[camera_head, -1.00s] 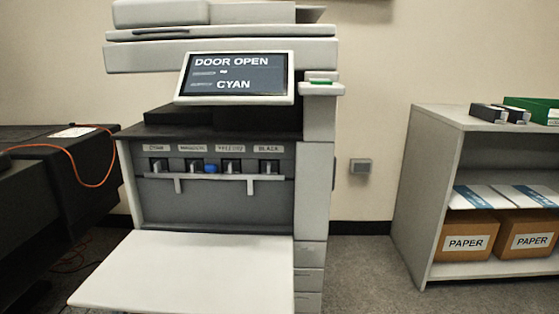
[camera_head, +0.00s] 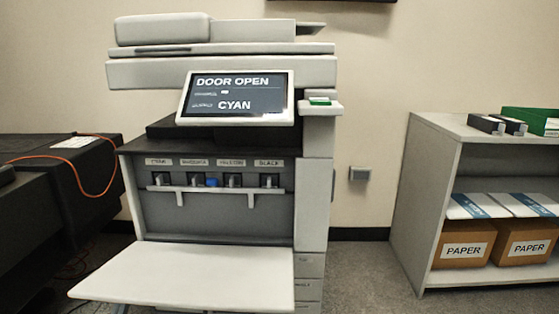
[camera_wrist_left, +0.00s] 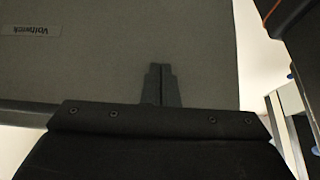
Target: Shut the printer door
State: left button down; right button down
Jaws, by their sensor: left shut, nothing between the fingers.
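The printer (camera_head: 311,210) stands in the middle of the head view. Its white front door (camera_head: 185,272) is folded down and lies about level, open toward me. The screen (camera_head: 236,97) reads DOOR OPEN and CYAN. Behind the door, several labelled cartridge slots (camera_head: 212,181) show, one with a blue part. My left gripper (camera_wrist_left: 161,68) shows only in the left wrist view. My right gripper is not in view.
A dark machine (camera_head: 62,185) with an orange cable (camera_head: 95,193) stands at the left. A grey shelf (camera_head: 425,165) with paper boxes (camera_head: 463,249) stands at the right. Floor (camera_head: 365,280) is clear between printer and shelf.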

aim_at(121, 284)
pick_arm(q)
jog(key=shift+w+r+p, duration=0.2)
jog(key=shift+r+p, duration=0.55)
jog(key=shift+r, duration=0.2)
jog(key=shift+w+r+p, duration=0.2)
jog(key=shift+r+p, duration=0.5)
jog(key=shift+r, duration=0.25)
jog(key=shift+w+r+p, duration=0.35)
jog(key=shift+r+p, duration=0.35)
jog(key=shift+r, duration=0.15)
jog(key=shift+w+r+p, duration=0.3)
jog(key=shift+r+p, duration=0.35)
jog(key=shift+r, duration=0.2)
jog(key=shift+w+d+r+p, duration=0.1)
jog(key=shift+w+r+p, duration=0.35)
jog(key=shift+r, duration=0.3)
jog(key=shift+w+r+p, duration=0.4)
jog(key=shift+r, duration=0.3)
jog(key=r+b+x, duration=0.1)
jog(key=b+x, duration=0.4)
jog(key=x, duration=1.3)
jog(key=shift+r, duration=0.1)
